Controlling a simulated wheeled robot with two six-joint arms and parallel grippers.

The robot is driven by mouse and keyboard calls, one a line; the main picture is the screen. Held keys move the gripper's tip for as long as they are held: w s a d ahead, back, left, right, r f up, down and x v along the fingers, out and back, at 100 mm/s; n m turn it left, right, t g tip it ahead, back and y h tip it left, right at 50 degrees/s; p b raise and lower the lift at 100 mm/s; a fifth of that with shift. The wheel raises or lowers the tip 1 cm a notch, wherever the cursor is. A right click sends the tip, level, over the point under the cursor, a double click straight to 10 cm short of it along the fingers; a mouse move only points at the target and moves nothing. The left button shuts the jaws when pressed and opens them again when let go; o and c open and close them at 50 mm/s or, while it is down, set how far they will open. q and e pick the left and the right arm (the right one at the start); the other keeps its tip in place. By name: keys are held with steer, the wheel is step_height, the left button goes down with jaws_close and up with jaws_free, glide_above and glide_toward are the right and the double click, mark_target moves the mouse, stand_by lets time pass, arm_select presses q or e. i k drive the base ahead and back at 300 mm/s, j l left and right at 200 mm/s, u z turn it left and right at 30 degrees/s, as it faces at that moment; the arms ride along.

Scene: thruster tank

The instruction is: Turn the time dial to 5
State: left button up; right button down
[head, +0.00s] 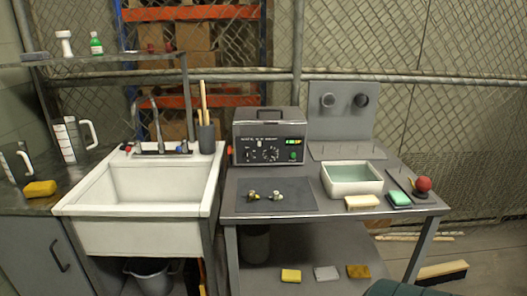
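A grey box-shaped machine (269,130) with a handle on its lid stands at the back left of the metal table. Its black front panel carries a dial with white marks around it (270,155) and a smaller knob or marking to its left. The labels are too small to read, so I cannot tell which is the time dial or where its pointer stands. A small lit display (293,141) is at the panel's upper right, with a green button (293,156) below it. Neither of my grippers is in view.
A dark mat (300,203) with small metal fittings lies before the machine. A white basin (352,180), sponges and a red ball (424,184) are to the right. A white sink (150,190) stands left. A pegboard panel (343,115) rises behind.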

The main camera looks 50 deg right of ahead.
mark_target(271, 154)
steer(key=z, duration=1.65)
steer(key=i+l+z, duration=0.15)
steer(key=i+l, duration=0.2)
steer(key=l, duration=0.1)
